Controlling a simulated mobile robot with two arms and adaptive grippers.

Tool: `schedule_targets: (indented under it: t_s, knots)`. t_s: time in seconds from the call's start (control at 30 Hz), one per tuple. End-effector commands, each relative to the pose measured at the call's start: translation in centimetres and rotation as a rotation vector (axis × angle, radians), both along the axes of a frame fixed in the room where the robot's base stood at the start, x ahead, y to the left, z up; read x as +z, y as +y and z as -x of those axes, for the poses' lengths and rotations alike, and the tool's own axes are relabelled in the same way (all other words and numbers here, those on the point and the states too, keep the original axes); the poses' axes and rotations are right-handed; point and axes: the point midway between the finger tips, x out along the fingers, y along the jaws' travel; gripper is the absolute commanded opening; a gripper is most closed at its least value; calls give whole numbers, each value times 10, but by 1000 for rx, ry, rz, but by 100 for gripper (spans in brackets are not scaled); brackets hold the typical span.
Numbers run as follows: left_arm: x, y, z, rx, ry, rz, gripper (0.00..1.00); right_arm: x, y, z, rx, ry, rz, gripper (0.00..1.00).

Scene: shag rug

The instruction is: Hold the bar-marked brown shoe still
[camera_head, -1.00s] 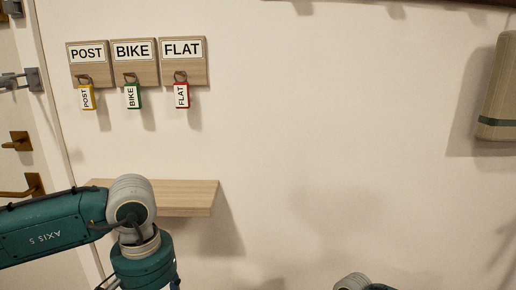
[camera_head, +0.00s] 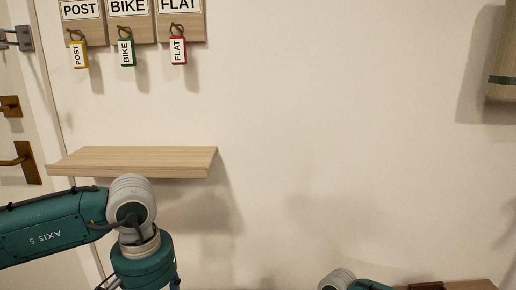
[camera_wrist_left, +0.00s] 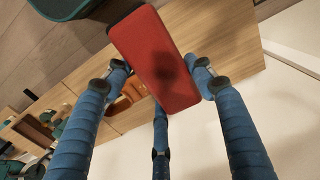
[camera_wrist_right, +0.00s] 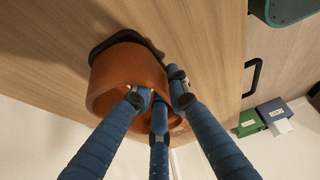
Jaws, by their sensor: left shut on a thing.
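In the right wrist view a brown shoe (camera_wrist_right: 125,72) with a black sole stands on a wooden surface. My right gripper (camera_wrist_right: 158,92) is at its opening, with blue fingers over and beside the brown wall; I cannot tell whether they pinch it. No bar mark shows on the visible side. My left gripper (camera_wrist_left: 160,78) is shut on a red block (camera_wrist_left: 158,55), with blue fingers on both sides. Behind them an orange-brown thing (camera_wrist_left: 125,105), partly hidden, shows on the wood.
Key tags marked POST (camera_head: 79,54), BIKE (camera_head: 126,52) and FLAT (camera_head: 178,50) hang above a bare wall shelf (camera_head: 135,158). A wooden top (camera_head: 470,285) shows at the lower right. A green box (camera_wrist_right: 250,122) and a blue box (camera_wrist_right: 274,110) stand near a black handle (camera_wrist_right: 253,78).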

Motion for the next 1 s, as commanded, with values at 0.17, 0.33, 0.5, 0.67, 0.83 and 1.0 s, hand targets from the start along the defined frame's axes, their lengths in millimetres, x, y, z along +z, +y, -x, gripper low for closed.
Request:
schedule_targets:
  t_s: [0.17, 0.33, 0.5, 0.67, 0.83, 1.0]
  knots:
    - [0, 0, 0, 0, 0, 0, 34, 0, 0, 0, 0, 0, 0, 7]
    - [0, 0, 0, 0, 0, 0, 34, 0, 0, 0, 0, 0, 0, 0]
    - [0, 0, 0, 0, 0, 0, 34, 0, 0, 0, 0, 0, 0, 32]
    - [0, 0, 0, 0, 0, 0, 34, 0, -1, 0, 0, 0, 1, 32]
    - [0, 0, 0, 0, 0, 0, 34, 0, -1, 0, 0, 0, 1, 32]
    - [0, 0, 0, 0, 0, 0, 34, -1, -1, 0, -1, 1, 1, 14]
